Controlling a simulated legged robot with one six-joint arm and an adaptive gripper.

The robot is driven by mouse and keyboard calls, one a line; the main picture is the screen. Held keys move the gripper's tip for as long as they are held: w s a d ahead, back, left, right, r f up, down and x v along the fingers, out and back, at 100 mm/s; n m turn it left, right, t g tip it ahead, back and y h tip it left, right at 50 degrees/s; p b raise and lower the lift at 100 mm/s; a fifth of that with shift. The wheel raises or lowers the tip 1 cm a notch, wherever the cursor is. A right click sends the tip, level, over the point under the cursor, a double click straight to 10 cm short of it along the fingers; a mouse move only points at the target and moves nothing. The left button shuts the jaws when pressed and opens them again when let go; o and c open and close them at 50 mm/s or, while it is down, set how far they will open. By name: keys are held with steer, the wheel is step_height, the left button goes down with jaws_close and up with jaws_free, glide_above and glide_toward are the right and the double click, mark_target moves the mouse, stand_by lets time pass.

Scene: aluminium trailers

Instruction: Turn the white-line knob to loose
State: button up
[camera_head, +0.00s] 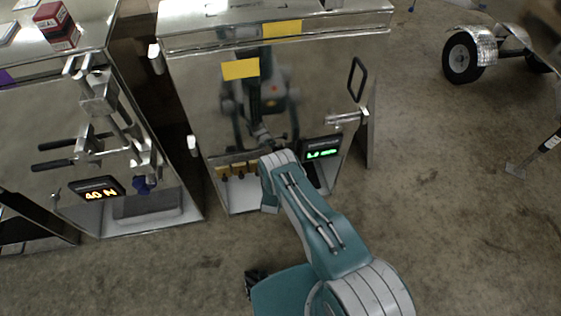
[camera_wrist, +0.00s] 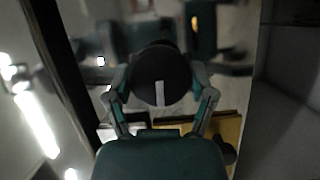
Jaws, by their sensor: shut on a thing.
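The white-line knob (camera_wrist: 160,67) is a round dark disc in the middle of the wrist view. Its white line lies in the lower half and runs almost straight down. My gripper (camera_wrist: 162,84) has one finger on each side of the knob and is shut on it. In the head view my arm reaches the lower part of the middle metal trailer panel (camera_head: 200,110). There the arm hides the knob and my fingers. A small display (camera_head: 321,153) with green lettering sits just right of the arm; its text is too blurred to read surely.
Several yellowish fittings (camera_head: 238,170) sit left of my wrist. A black loop handle (camera_head: 357,79) is at the panel's upper right. The left unit has metal levers (camera_head: 100,100) and an orange display (camera_head: 97,190). The floor at right is open, with a wheel (camera_head: 462,58) farther back.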

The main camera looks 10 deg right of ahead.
steer(key=n, duration=0.1)
steer(key=n+t, duration=0.1)
steer(key=n, duration=0.1)
steer(key=n+t, duration=0.1)
steer(key=shift+s+a+f+n, duration=0.1)
steer(key=shift+a+f+n, duration=0.1)
steer(key=shift+f+n, duration=0.15)
steer(key=shift+n, duration=0.25)
steer(key=o, duration=1.1)
steer(key=shift+r, duration=0.1)
steer(key=shift+d, duration=0.1)
steer(key=v, duration=1.2)
